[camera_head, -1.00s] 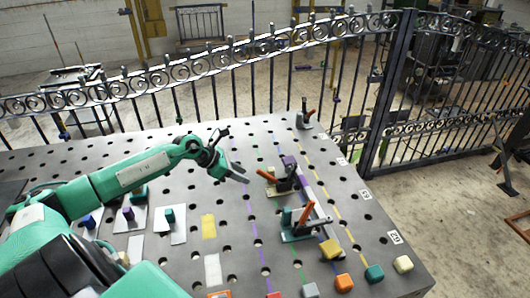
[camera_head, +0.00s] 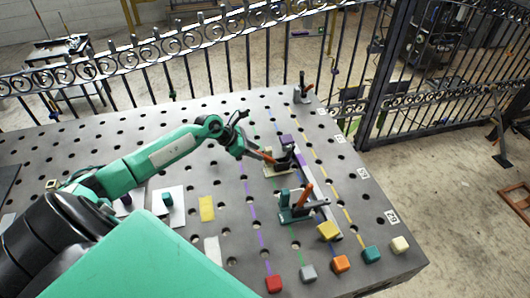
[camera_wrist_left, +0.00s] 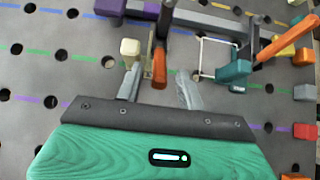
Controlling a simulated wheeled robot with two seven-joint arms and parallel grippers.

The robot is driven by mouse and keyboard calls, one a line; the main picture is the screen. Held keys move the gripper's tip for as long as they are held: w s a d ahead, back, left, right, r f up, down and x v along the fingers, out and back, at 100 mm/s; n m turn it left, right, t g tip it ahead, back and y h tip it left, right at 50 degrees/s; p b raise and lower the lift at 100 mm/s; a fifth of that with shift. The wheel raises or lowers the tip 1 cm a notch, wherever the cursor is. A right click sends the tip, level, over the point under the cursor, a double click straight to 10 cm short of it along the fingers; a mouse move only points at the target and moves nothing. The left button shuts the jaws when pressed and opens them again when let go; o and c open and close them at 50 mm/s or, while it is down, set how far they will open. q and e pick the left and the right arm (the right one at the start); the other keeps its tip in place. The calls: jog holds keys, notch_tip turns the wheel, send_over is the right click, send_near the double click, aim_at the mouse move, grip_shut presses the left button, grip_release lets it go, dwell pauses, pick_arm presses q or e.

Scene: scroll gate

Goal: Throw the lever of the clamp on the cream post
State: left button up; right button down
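The clamp on the cream post (camera_head: 268,153) sits mid-table, with a tan base and dark metal body. The cream post top (camera_wrist_left: 130,50) shows left of its orange lever (camera_wrist_left: 160,68) in the left wrist view. My left gripper (camera_wrist_left: 158,92) is open, its fingertips apart with the lever's end between or just beyond them; contact cannot be told. In the head view my left gripper (camera_head: 249,149) is at the lever's free end, partly covering it. My right gripper is not in view.
A clamp on a teal post (camera_head: 285,197), its orange lever (camera_head: 305,195) raised, stands nearer. Another clamp (camera_head: 303,93) is at the far edge. A grey bar with a purple block (camera_head: 287,139) runs beside the clamps. Coloured blocks line the near edge.

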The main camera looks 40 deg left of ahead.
aim_at(265, 155)
pick_arm(q)
jog(key=shift+p+x, duration=0.7)
jog(key=shift+x, duration=1.9)
grip_shut()
